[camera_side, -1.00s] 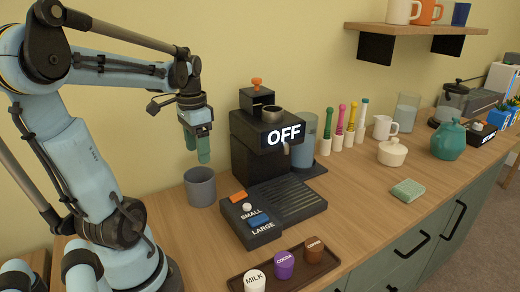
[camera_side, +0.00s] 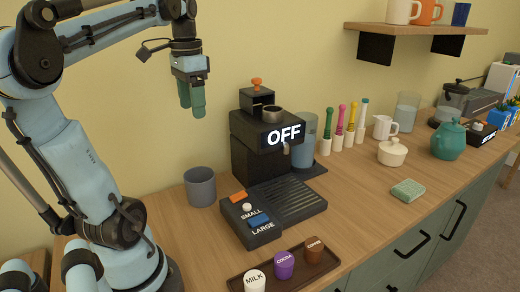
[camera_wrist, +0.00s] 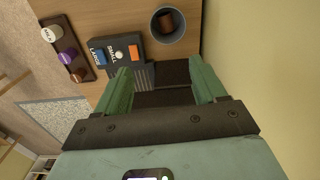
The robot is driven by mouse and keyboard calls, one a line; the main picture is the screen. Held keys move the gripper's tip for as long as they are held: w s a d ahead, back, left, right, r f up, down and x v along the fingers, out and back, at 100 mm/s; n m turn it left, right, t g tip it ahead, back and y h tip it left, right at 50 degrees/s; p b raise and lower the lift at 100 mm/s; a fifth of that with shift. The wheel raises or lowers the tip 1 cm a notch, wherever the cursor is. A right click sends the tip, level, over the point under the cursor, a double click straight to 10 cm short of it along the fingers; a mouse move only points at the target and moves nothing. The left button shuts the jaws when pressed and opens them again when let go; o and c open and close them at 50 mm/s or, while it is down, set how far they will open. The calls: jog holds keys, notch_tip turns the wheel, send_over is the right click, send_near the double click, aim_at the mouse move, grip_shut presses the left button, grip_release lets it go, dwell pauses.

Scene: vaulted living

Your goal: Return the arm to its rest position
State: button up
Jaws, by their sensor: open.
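My gripper (camera_side: 192,112) hangs with its green fingers pointing down in the side view, high above the counter and left of the coffee machine. In the wrist view the two green fingers of my gripper (camera_wrist: 160,78) stand apart with nothing between them. A grey cup (camera_side: 201,190) stands upright on the counter below my gripper, clear of it. The cup also shows at the top of the wrist view (camera_wrist: 182,34), with something brown inside it.
The coffee machine (camera_side: 243,156) reads OFF; its button panel (camera_side: 262,231) lies in front. A dark tray (camera_side: 318,272) holds the milk, cocoa and coffee pieces. Coloured-handled tools (camera_side: 340,125) and a teapot (camera_side: 448,142) stand further right. A wooden shelf (camera_side: 420,28) hangs upper right.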

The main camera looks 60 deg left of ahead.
jog(key=shift+r, duration=0.2)
jog(key=w+d+f+t, duration=0.3)
jog(key=d+f, duration=0.3)
jog(key=d, duration=0.4)
jog(key=w+d+f+t, duration=0.4)
jog(key=d+f, duration=0.3)
jog(key=d, duration=0.4)
jog(key=shift+w+d+f+m, duration=0.15)
jog(key=shift+w+f+m, duration=0.05)
jog(key=shift+w+m, duration=0.25)
